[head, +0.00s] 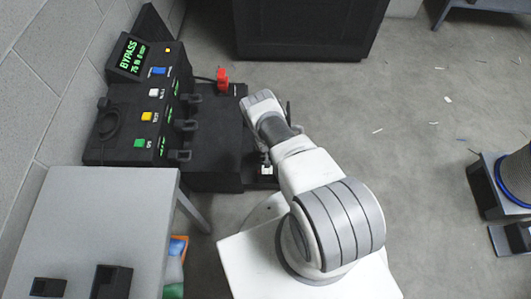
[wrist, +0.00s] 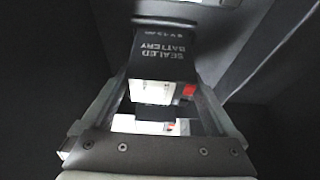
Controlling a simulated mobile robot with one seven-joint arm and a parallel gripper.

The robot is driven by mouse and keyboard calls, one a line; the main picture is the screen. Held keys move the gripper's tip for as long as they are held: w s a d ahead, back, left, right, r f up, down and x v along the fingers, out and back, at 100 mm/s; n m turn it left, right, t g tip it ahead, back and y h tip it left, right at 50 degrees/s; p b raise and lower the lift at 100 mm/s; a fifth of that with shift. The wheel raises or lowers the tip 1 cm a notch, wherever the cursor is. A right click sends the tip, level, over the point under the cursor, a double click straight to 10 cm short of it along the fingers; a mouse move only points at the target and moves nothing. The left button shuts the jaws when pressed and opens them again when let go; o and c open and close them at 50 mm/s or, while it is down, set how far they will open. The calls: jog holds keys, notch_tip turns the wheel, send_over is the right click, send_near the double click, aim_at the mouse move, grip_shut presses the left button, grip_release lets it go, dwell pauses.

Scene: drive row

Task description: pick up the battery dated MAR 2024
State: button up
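A black battery (wrist: 162,55) marked "SEALED BATTERY" appears upside down in the wrist view, with a white label and a red patch on its near end. I cannot read a date on it. My gripper (wrist: 164,88) has its fingers apart on either side of the battery's near end; no firm contact shows. Another white-labelled face (wrist: 150,125) shows lower down between the fingers, partly hidden. In the head view my gripper (head: 266,158) is low beside the black unit, mostly hidden by my wrist. A small white patch (head: 266,170) shows by it.
A black control unit (head: 130,125) with coloured buttons and a lit "BYPASS" display (head: 135,54) stands against the left wall. A red connector (head: 222,80) is behind my gripper. Two dark blocks (head: 110,281) (head: 48,287) sit on the grey table (head: 95,215).

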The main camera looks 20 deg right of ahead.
grip_shut()
jog(key=shift+r, duration=0.1)
